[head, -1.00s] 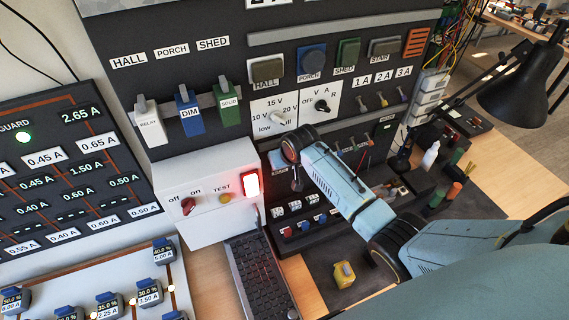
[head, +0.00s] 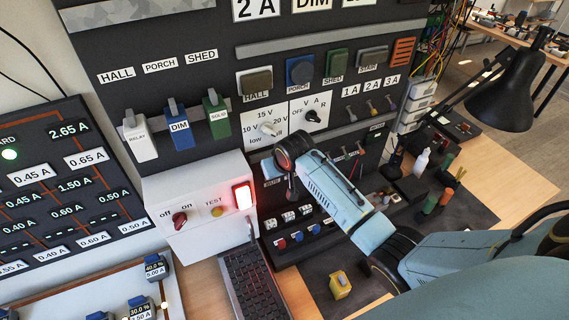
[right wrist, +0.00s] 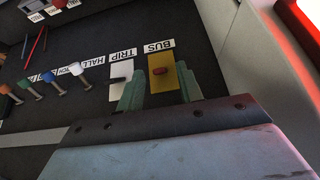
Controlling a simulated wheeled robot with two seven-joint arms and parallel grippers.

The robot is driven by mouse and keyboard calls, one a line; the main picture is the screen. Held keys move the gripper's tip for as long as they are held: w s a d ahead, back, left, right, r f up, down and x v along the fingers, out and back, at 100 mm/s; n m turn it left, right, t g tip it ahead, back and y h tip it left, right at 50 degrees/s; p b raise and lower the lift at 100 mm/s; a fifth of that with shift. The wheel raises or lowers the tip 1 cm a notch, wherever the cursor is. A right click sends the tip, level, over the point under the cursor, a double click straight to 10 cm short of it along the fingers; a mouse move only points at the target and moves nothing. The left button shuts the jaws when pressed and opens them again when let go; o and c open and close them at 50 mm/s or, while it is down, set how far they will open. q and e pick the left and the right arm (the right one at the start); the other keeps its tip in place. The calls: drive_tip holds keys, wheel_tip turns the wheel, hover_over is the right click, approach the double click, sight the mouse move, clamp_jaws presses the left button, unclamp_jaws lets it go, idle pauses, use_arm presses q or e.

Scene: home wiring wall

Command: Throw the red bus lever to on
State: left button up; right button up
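In the right wrist view, the red bus lever (right wrist: 160,71) is a small red nub on a yellow plate under the BUS label (right wrist: 159,46). My right gripper (right wrist: 161,88) is open, its two green fingers apart at either side of the yellow plate in the picture. The lever shows between the fingertips; I cannot tell whether they touch it. In the head view my right gripper (head: 291,186) is at the dark panel, partly hidden by my wrist, and the bus lever cannot be made out. My left gripper is not in view.
A white plate labelled TRIP (right wrist: 121,79) sits beside the bus plate, with several coloured levers farther left. A white box with an off/on knob (head: 179,219) and a lit red button (head: 242,196) stands close by. A keyboard (head: 258,285) lies below.

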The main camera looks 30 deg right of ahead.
drive_tip(key=v, duration=1)
drive_tip(key=shift+s+r, duration=0.2)
drive_tip(key=shift+r, duration=0.05)
idle(0.3)
